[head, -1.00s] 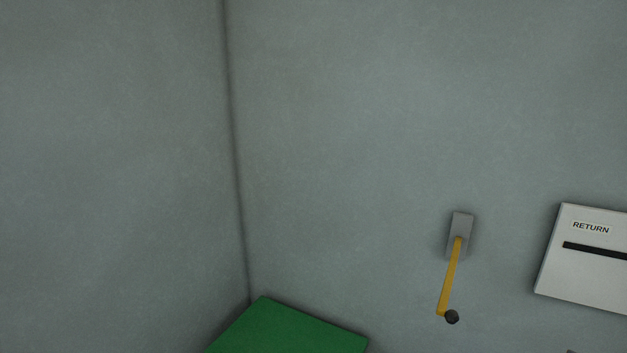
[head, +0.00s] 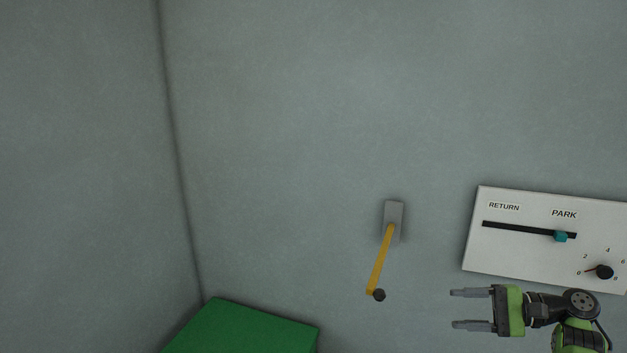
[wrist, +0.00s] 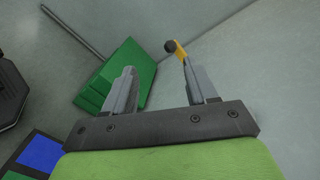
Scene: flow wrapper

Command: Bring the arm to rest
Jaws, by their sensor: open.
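My gripper (head: 470,309) is at the lower right of the head view, below the white panel, with its two fingers pointing left. The fingers are apart with nothing between them. The wrist view shows the same open gripper (wrist: 157,80) over a green block and a grey floor or wall surface. My arm bends down out of the head view at the lower right, so the rest of it is hidden.
A white panel (head: 545,262) carries RETURN and PARK labels, a slot with a teal slider (head: 560,237) under PARK, and a black knob (head: 604,272). Left of it is a yellow lever (head: 381,260) hanging down. A green block (head: 245,328) stands in the corner; it also shows in the wrist view (wrist: 120,72).

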